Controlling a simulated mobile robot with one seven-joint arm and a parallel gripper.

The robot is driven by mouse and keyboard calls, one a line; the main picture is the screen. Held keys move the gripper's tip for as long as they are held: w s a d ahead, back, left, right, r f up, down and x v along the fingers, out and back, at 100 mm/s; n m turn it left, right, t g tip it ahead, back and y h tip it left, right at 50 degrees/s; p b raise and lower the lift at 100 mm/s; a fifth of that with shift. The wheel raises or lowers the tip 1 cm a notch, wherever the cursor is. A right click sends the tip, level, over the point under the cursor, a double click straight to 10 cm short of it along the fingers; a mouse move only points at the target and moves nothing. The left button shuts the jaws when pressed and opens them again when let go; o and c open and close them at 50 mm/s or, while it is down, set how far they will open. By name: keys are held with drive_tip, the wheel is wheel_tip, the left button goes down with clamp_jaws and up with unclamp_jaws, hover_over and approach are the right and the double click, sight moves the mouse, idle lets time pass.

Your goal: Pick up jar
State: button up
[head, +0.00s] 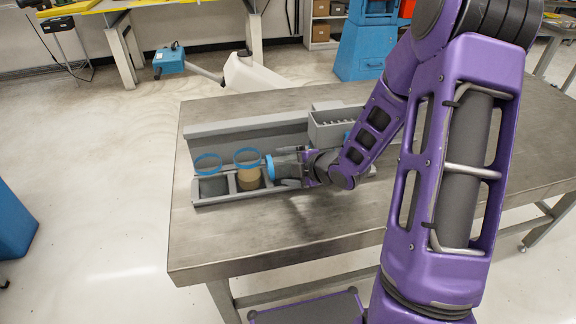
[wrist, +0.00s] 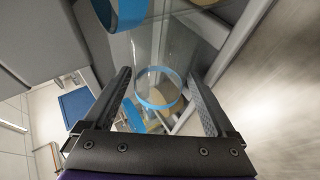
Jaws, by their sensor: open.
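Several clear jars with blue rims are at the grey rack on the metal table in the head view. The left jar (head: 208,163) holds something grey, and the middle jar (head: 248,177) holds something tan. A third blue rim (head: 270,167) shows edge-on beside my gripper (head: 287,167); I cannot tell how its jar is tilted. In the wrist view my gripper (wrist: 159,76) is open, its fingers on either side of a clear jar's blue rim (wrist: 160,103) in the picture. I cannot tell whether they touch it. Another blue rim (wrist: 128,14) is at the top.
The grey rack (head: 200,199) has dividers and a raised back wall. A grey bin (head: 335,126) stands behind my gripper. The metal table (head: 240,240) is bare in front of the rack. My purple arm covers the table's right part.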

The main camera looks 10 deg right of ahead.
sight(285, 162)
drive_tip(key=shift+w+a+f, duration=0.15)
drive_tip(key=shift+w, duration=0.05)
drive_tip(key=c, duration=1.3)
wheel_tip(285, 162, up, 10)
drive_tip(key=p, duration=0.2)
drive_tip(key=shift+p, duration=0.4)
